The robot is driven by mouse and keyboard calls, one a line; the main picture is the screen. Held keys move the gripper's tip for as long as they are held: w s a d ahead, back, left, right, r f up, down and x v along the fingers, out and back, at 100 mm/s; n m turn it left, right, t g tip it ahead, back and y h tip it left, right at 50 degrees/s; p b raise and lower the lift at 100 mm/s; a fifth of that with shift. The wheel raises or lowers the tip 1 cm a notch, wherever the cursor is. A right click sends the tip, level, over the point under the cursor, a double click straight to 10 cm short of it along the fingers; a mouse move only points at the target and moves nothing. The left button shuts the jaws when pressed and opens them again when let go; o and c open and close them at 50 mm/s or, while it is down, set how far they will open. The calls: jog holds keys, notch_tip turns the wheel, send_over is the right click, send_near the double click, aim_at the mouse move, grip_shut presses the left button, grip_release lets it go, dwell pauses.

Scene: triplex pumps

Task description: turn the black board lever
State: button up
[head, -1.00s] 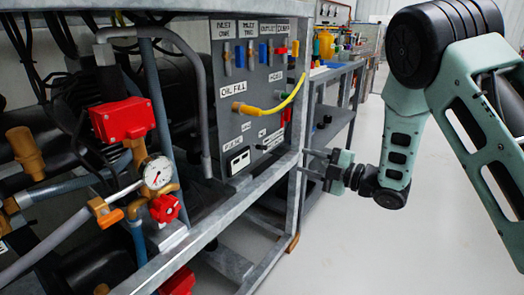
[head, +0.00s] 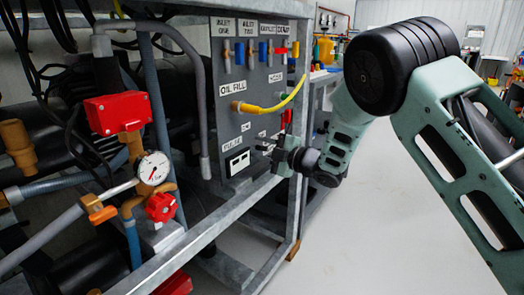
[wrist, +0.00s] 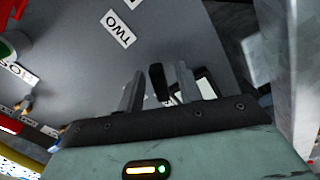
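The black board lever (wrist: 158,80) shows in the wrist view as a short dark handle on the grey board (wrist: 185,40). The fingers are apart and nothing is gripped. In the head view my gripper (head: 273,152) is at the lower right edge of the grey board (head: 225,122), and I cannot make out the lever clearly there because the fingers overlap that area.
A yellow hose (head: 275,106) curves off the board above my gripper. The metal frame (head: 225,218) runs below and beside it. A red valve wheel (head: 161,207) and a gauge (head: 153,168) stand to the left. The floor (head: 390,230) at right is clear.

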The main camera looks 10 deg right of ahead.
grip_shut()
jog(key=shift+p, duration=0.3)
jog(key=shift+r+m+p, duration=0.15)
jog(key=shift+m+p, duration=0.7)
jog(key=shift+m, duration=0.35)
jog(key=m+p, duration=0.3)
jog(key=m, duration=0.1)
jog(key=m+p, duration=0.3)
jog(key=m, duration=0.1)
jog(key=shift+m, duration=0.3)
jog(key=shift+m+p, duration=0.55)
jog(key=shift+m, duration=0.35)
jog(key=shift+f, duration=0.25)
